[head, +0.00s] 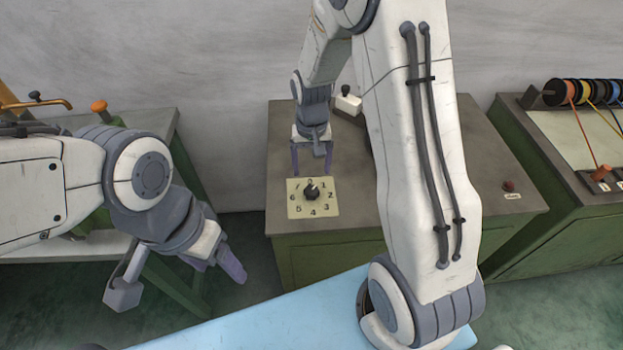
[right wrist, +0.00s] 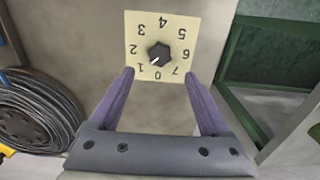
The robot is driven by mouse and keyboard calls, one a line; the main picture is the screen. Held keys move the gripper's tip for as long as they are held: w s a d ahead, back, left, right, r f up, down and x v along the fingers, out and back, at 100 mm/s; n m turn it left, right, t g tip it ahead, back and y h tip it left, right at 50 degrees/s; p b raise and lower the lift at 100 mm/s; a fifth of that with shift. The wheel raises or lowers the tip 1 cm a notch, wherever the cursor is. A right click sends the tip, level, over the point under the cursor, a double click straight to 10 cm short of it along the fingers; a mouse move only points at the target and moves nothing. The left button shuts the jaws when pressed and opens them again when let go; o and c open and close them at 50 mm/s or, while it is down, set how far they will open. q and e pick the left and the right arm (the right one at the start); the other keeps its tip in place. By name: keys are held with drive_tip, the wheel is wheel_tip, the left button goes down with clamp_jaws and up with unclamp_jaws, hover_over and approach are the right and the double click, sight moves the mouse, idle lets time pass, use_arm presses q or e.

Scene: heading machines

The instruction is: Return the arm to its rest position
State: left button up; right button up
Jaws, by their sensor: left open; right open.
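My right arm reaches over the green cabinet with a grey-brown top (head: 420,200). Its gripper (head: 311,160) has two purple fingers spread apart and empty, just behind the dial plate (head: 296,209) in the head view. In the right wrist view the open fingers (right wrist: 158,85) point toward the cream plate (right wrist: 140,25), one at each side of its 0 edge. The black knob (right wrist: 159,53) stands clear between and beyond the tips; its white mark points toward 0 and 1. My left gripper (head: 225,264) hangs at the left, open, pointing down, away from the cabinet, partly hidden by its wrist.
A small white box with a black knob (head: 347,100) and a red button (head: 508,186) are on the cabinet top. A bench with coloured spools (head: 580,92) stands at the right. A coiled black hose (right wrist: 35,110) lies left in the right wrist view.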

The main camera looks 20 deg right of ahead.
drive_tip(key=shift+r, duration=1)
